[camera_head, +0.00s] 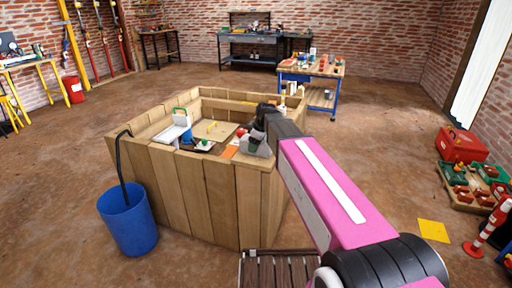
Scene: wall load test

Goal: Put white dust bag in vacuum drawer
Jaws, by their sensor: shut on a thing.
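A large box of wooden planks (205,205) stands in mid-view with small things on a surface inside it. My gripper (256,132) is over its right part, small and dark, partly hidden by my arm. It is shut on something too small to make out. A pale grey-white thing (258,148) shows just below the fingers; I cannot tell if it is held or is the white dust bag. A white thing with a green handle (180,127) stands at the box's left. I cannot make out which thing is the vacuum drawer.
A tan board (215,131) and an orange piece (230,152) lie inside the box. A blue bucket (128,222) stands at its front left. A slatted wooden thing (280,270) is at the front. A blue-framed workbench (312,75) stands behind.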

